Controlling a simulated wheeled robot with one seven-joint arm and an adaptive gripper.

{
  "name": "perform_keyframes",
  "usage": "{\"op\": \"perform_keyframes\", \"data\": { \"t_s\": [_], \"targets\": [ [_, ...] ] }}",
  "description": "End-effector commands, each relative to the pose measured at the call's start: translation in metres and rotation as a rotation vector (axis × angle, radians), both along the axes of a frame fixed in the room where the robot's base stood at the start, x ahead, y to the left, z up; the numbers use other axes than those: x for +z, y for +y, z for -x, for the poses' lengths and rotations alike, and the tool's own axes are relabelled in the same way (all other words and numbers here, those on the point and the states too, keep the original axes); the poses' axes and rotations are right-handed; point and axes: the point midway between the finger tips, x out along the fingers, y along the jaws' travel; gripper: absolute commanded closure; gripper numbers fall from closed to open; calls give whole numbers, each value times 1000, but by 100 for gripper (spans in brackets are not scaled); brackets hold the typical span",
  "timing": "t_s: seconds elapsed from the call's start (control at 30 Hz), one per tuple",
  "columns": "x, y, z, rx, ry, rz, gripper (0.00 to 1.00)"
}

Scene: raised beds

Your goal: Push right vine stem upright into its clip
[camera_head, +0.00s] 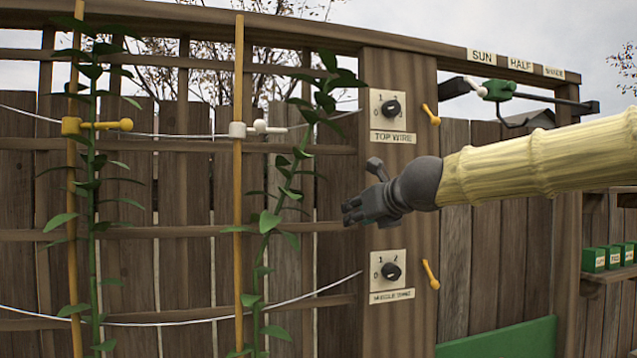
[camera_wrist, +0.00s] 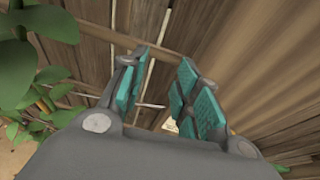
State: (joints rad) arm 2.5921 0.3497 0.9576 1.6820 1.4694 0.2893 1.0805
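The right vine stem (camera_head: 265,250) leans to the right of its orange cane (camera_head: 238,190) in the head view, its leafy top near the post. Its white clip (camera_head: 258,128) sits on that cane at the upper wire, and the stem passes to the right of it. My gripper (camera_head: 350,212) is in front of the post, to the right of the stem and below the clip's height. In the wrist view my gripper (camera_wrist: 160,88) has its teal-padded fingers apart with nothing between them. Vine leaves (camera_wrist: 40,60) show at the left of the wrist view, beside the fingers.
The left vine (camera_head: 92,200) stands along its own cane with a yellow clip (camera_head: 95,125). The post carries a top wire dial (camera_head: 392,108) and a lower dial (camera_head: 391,271), with yellow levers (camera_head: 431,114) beside them. Slatted fence lies behind. Green boxes (camera_head: 608,257) stand on a shelf at right.

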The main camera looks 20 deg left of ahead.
Motion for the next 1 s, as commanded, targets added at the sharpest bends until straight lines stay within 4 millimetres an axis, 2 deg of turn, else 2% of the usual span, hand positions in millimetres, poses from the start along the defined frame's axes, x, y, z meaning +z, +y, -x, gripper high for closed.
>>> {"op": "perform_keyframes", "data": {
  "t_s": [0.03, 0.1, 0.2, 0.33, 0.43, 0.57, 1.0],
  "targets": [
    [47, 3, 13, 2, -3, -89, 68],
    [100, 6, 32, 9, 7, -198, 68],
    [160, 8, 58, 27, 20, -324, 68],
    [209, 9, 82, 48, 34, -429, 68],
    [226, 9, 91, 57, 41, -465, 68],
    [232, 13, 90, 60, 44, -477, 68],
    [232, 56, 48, 59, 43, -472, 68]
  ]
}}
